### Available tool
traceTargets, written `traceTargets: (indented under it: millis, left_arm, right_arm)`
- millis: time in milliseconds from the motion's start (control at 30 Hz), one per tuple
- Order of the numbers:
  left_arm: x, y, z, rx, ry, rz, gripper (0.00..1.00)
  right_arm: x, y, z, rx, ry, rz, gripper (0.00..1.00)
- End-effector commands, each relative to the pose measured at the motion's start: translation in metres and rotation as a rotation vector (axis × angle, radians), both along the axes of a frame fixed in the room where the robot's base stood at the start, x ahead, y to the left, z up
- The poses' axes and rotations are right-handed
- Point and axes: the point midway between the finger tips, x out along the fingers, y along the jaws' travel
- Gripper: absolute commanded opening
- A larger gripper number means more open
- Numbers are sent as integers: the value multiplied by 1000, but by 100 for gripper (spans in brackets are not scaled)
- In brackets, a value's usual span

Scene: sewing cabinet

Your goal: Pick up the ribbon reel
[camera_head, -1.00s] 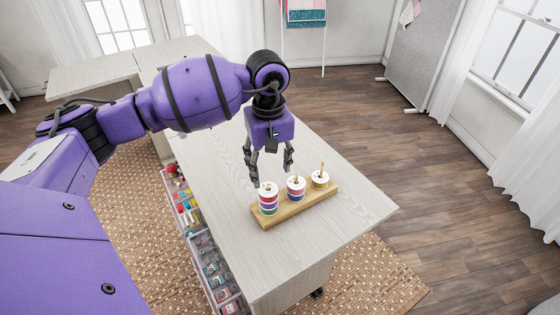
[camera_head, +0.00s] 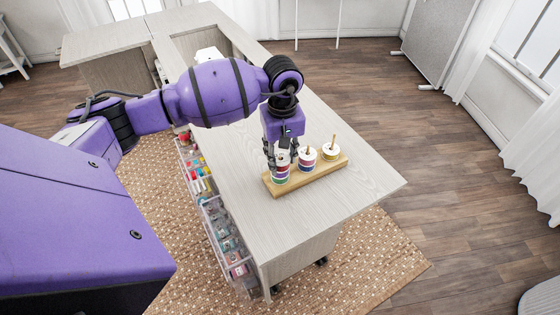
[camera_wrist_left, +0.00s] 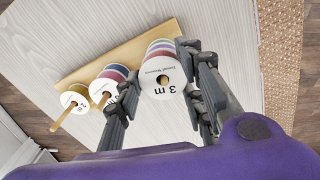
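The reel still appears to sit on the holder. My right gripper is not in view.
Two other reels stand on the holder's pegs, a middle one (camera_head: 307,157) and a far one (camera_head: 331,152), close beside the gripper. The pale cabinet top (camera_head: 350,200) is clear around the holder. Clear drawers of sewing supplies (camera_head: 225,235) hang along its left side.

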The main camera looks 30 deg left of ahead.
Motion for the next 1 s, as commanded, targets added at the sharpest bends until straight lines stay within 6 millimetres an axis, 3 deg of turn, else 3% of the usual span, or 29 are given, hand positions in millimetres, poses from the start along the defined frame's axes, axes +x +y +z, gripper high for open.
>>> traceTargets:
  millis: [100,367,533,700,1000]
  left_arm:
    - [0,0,0,0,0,0,16]
    - [0,0,1,-1,-1,0,16]
    - [1,0,12,1,-4,0,16]
    - [-2,-1,35,1,-3,-2,16]
    - [-50,-24,95,4,-3,-6,16]
  right_arm:
    - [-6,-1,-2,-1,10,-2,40]
    - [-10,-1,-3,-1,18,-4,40]
    - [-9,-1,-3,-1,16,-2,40]
    - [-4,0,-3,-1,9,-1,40]
    - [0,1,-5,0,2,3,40]
